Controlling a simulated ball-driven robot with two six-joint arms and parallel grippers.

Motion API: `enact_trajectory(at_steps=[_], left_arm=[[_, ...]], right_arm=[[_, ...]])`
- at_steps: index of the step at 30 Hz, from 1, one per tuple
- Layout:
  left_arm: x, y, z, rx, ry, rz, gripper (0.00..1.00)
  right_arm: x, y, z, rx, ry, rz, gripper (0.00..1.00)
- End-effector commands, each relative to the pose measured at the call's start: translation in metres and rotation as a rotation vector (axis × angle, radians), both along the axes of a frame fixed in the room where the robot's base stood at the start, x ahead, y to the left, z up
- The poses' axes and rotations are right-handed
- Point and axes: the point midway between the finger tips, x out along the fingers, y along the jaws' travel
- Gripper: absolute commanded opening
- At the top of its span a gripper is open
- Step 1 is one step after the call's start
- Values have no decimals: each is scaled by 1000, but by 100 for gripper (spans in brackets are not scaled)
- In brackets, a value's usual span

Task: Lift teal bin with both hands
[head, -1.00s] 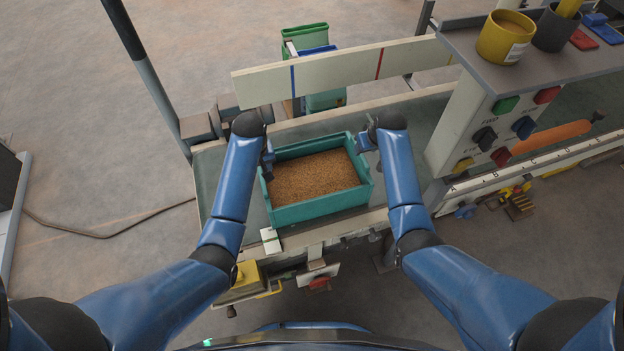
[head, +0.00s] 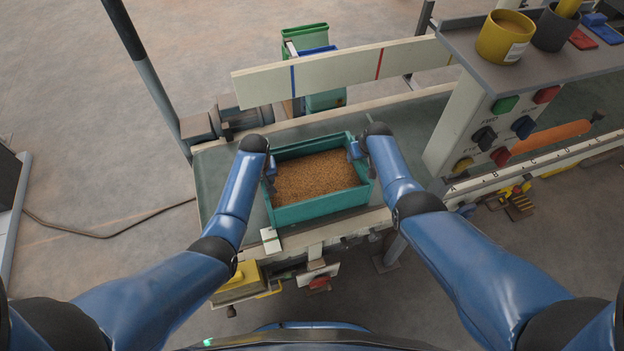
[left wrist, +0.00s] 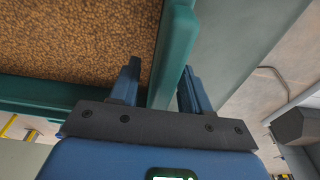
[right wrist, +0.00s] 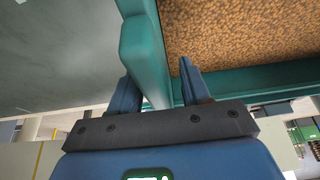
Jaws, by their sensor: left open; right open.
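The teal bin (head: 322,208), filled with brown grain, sits on the conveyor belt in the head view. My left gripper (head: 270,172) is open at the bin's left wall. In the left wrist view the bin's wall (left wrist: 176,50) runs between the two fingers of that gripper (left wrist: 160,88). My right gripper (head: 357,152) is open at the bin's right wall. In the right wrist view the wall (right wrist: 146,50) passes between its fingers (right wrist: 158,85). I cannot tell whether any finger touches the wall.
A pale guard board (head: 335,70) stands behind the belt (head: 225,180). A control panel (head: 470,125) with several buttons rises to the right, under a shelf holding a yellow pot (head: 505,37). A dark post (head: 150,80) stands at the left. Green bins (head: 305,38) stand behind the board.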

Motion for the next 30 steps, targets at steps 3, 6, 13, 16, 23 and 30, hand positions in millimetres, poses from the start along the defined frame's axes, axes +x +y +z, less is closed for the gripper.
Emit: enact_trajectory(at_steps=[3,6,13,16,23,30], left_arm=[[0,0,-4,0,0,0,47],[1,0,-6,0,1,0,47],[1,0,-7,0,0,0,47],[1,0,-7,0,0,0,47],[1,0,-7,0,0,0,24],[1,0,-7,0,0,0,0]], right_arm=[[1,1,-3,0,0,0,47],[1,1,-5,0,0,0,47],[1,1,-6,-1,0,0,47],[1,1,-6,-1,0,1,47],[2,1,-6,-1,0,0,24],[1,0,-6,-1,0,0,0]])
